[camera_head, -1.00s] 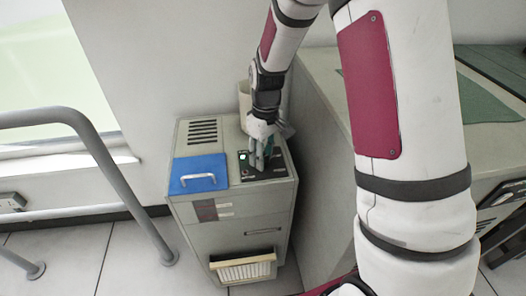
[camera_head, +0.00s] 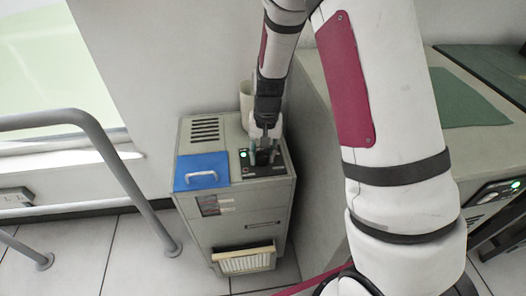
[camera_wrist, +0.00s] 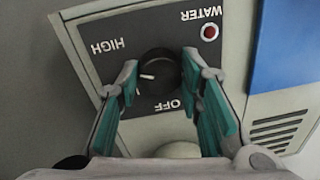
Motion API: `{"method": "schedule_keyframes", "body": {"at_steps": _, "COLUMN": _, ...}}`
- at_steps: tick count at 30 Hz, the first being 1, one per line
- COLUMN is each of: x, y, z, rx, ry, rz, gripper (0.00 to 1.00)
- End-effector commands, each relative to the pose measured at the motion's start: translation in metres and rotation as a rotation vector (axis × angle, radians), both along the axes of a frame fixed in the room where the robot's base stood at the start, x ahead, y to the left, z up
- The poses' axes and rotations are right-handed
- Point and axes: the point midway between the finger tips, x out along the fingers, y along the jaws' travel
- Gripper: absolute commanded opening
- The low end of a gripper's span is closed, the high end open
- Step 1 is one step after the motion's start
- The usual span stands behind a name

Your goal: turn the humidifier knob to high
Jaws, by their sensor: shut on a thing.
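The humidifier (camera_head: 240,222) is a grey floor cabinet with a dark control panel (camera_head: 270,170) on top. In the wrist view its round black knob (camera_wrist: 160,72) has a white pointer mark facing left, between the upside-down HIGH and OFF labels. HIGH is at the upper left of the knob and OFF below it. My gripper (camera_head: 262,157) reaches down to the panel from above. In the wrist view its green-padded fingers (camera_wrist: 160,64) stand on both sides of the knob, shut on it. In the head view the fingers hide the knob.
A blue lid with a handle (camera_head: 201,171) lies left of the panel. A green light (camera_head: 243,154) shows on the panel; a red lamp (camera_wrist: 210,32) sits by WATER. A grey railing (camera_head: 95,140) stands left, and a counter (camera_head: 325,120) stands close on the right.

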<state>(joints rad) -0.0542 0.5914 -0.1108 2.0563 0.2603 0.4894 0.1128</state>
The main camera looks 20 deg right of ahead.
Motion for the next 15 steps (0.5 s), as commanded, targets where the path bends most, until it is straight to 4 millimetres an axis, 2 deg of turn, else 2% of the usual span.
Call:
{"method": "schedule_keyframes", "body": {"at_steps": 6, "x": -0.0003, "y": 0.0, "z": 0.0006, "rx": -0.001, "ry": 0.0, "rz": -0.102, "gripper": 0.06}}
{"method": "schedule_keyframes", "body": {"at_steps": 15, "x": 0.0001, "y": 0.0, "z": 0.0002, "rx": 0.0, "ry": -0.001, "rz": -0.157, "gripper": 0.06}}
